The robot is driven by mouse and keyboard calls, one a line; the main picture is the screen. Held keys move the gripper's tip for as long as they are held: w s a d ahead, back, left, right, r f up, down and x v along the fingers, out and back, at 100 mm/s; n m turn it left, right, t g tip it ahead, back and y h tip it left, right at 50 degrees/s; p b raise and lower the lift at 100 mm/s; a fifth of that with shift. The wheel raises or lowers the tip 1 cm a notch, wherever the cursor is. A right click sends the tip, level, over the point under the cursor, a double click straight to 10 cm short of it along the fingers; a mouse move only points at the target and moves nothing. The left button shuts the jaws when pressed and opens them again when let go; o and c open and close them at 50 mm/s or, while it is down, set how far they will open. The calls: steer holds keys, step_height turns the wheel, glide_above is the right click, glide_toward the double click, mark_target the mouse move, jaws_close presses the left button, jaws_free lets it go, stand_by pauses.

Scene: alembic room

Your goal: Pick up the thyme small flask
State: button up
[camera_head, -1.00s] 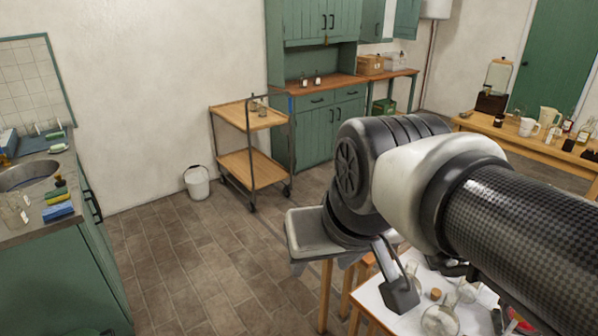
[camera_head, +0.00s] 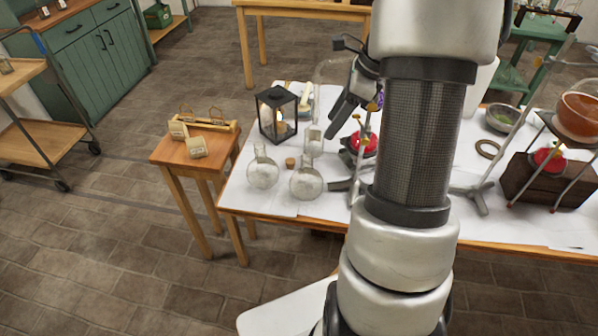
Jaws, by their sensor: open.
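I cannot tell which thing is the thyme small flask, as no label is readable. Two clear round-bottomed flasks, one left (camera_head: 262,173) and one right (camera_head: 306,183), stand at the near left of the white-covered table (camera_head: 237,196). A small cork (camera_head: 290,163) lies between them. Pale labelled pieces (camera_head: 197,148) rest by a wooden rack on the small stool (camera_head: 172,152); their shape is unclear. My gripper (camera_head: 346,105) is open, above the table and behind the flasks, partly hidden by my arm. It appears empty.
A black lantern (camera_head: 277,115) stands behind the flasks. A burner stand (camera_head: 365,145) is close below my gripper. At right are a ring stand, a dark wooden box (camera_head: 545,180) and an orange-filled flask (camera_head: 580,117).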

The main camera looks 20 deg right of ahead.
mark_target(307, 159)
steer(key=b+x, duration=0.1)
steer(key=x, duration=1.5)
steer(key=shift+a+r+b, duration=0.1)
steer(key=shift+b, duration=0.2)
jaws_close()
